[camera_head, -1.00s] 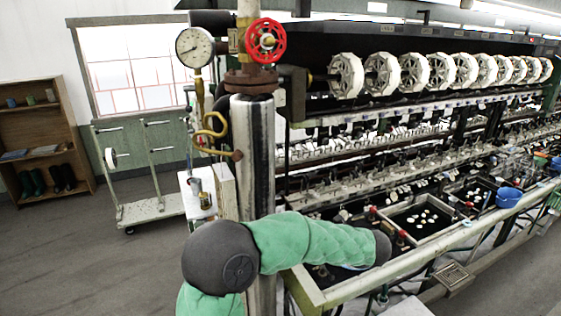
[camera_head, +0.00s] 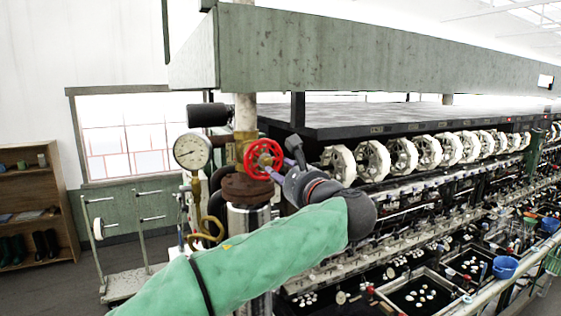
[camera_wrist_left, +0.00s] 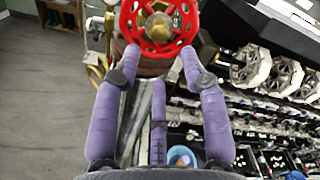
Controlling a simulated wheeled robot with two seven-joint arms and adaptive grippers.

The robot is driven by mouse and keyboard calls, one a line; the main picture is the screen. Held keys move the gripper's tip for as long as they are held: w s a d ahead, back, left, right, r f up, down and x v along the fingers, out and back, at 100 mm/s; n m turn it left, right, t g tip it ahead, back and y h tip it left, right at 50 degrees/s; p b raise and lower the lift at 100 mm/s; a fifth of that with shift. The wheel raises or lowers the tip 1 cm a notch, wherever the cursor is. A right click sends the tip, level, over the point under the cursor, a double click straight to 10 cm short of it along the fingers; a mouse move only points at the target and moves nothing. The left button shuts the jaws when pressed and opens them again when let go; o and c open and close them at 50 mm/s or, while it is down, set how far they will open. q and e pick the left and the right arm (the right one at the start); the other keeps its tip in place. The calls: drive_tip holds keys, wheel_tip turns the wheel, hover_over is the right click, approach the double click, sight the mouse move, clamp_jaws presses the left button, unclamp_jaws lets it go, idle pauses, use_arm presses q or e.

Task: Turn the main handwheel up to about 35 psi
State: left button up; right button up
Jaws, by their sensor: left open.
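The red handwheel (camera_head: 263,158) sits on the brass valve of a vertical pipe, left of centre in the head view. It also shows at the top of the left wrist view (camera_wrist_left: 160,46). My left gripper (camera_head: 281,160) is open, with its purple fingers spread at the wheel's right side and pointing at it. In the left wrist view the fingertips (camera_wrist_left: 157,62) are at the wheel's lower rim; I cannot tell whether they touch it. The round white pressure gauge (camera_head: 192,151) is left of the wheel; its reading is too small to tell. My right gripper is out of view.
A long reeling machine with white reels (camera_head: 374,160) and basins runs to the right. A green overhead beam (camera_head: 370,55) spans above. A wheeled trolley (camera_head: 135,281) and a wooden shelf (camera_head: 62,185) stand at the left, with open floor near them.

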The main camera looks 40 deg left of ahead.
sight(269, 163)
use_arm(q)
drive_tip(key=shift+r+p+x, duration=0.15)
drive_tip(key=shift+p+x, duration=0.1)
drive_tip(key=shift+x, duration=1.45)
drive_tip(key=shift+r+p+x, duration=0.15)
drive_tip(key=shift+p+x, duration=0.1)
drive_tip(key=shift+x, duration=1.5)
drive_tip(key=shift+s, duration=0.1)
drive_tip(key=shift+c, duration=0.3)
